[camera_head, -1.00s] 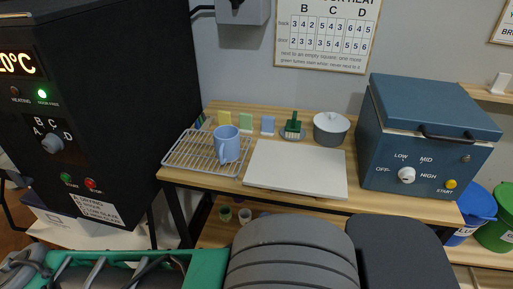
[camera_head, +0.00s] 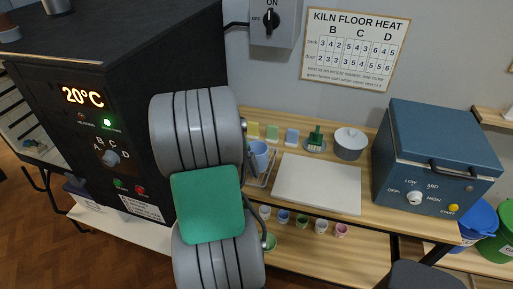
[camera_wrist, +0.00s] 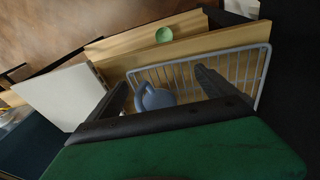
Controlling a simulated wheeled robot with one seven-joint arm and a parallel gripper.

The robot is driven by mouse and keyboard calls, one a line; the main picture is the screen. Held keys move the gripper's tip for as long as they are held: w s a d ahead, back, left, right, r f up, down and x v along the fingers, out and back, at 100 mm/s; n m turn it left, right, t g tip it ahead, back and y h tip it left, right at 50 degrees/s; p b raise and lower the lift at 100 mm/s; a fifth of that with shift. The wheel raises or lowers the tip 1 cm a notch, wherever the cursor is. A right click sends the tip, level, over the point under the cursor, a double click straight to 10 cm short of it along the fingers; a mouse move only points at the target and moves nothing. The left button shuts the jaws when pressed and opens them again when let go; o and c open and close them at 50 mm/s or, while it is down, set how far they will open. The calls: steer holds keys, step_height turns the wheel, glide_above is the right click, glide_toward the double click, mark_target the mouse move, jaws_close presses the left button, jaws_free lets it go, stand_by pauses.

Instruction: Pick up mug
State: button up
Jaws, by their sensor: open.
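The blue mug (camera_head: 259,155) stands on the wire rack (camera_head: 268,170) at the left end of the wooden table; my arm hides part of both in the head view. In the wrist view, the mug (camera_wrist: 156,97) sits on the rack (camera_wrist: 252,72) with its handle toward the top left. My gripper (camera_wrist: 167,84) is open, with one dark finger on each side of the mug in that picture. The mug appears beyond the fingers and I see no contact. The fingers are hidden behind my arm in the head view.
A white board (camera_head: 318,184) lies right of the rack. A blue kiln (camera_head: 437,155) is at right, a black kiln (camera_head: 120,110) close at left. Small cups (camera_head: 302,221) stand on the shelf below.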

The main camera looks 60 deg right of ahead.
mark_target(258, 157)
steer(key=d+r+m, duration=0.1)
steer(key=d+m, duration=0.1)
steer(key=s+d+r+m+h, duration=0.1)
steer(key=d+r+m, duration=0.1)
steer(key=d, duration=0.1)
steer(key=d+r+m, duration=0.1)
steer(key=d+m, duration=0.1)
steer(key=m, duration=0.1)
steer(key=shift+s+d+r+h, duration=0.15)
steer(key=shift+s+r+h, duration=0.1)
steer(key=shift+h, duration=0.05)
steer(key=shift+s+d+f+m+g, duration=0.15)
steer(key=shift+d+m+g, duration=0.15)
steer(key=shift+m, duration=0.1)
steer(key=p+x, duration=0.1)
steer(key=x, duration=0.1)
steer(key=p+x, duration=0.1)
steer(key=x, duration=0.1)
steer(key=w+x, duration=0.1)
steer(key=x, duration=0.2)
steer(key=shift+s+a+f+p, duration=0.1)
steer(key=shift+a+f+p, duration=0.15)
steer(key=shift+p, duration=0.15)
steer(key=shift+c, duration=0.4)
steer(key=shift+r, duration=0.1)
steer(key=c, duration=1.7)
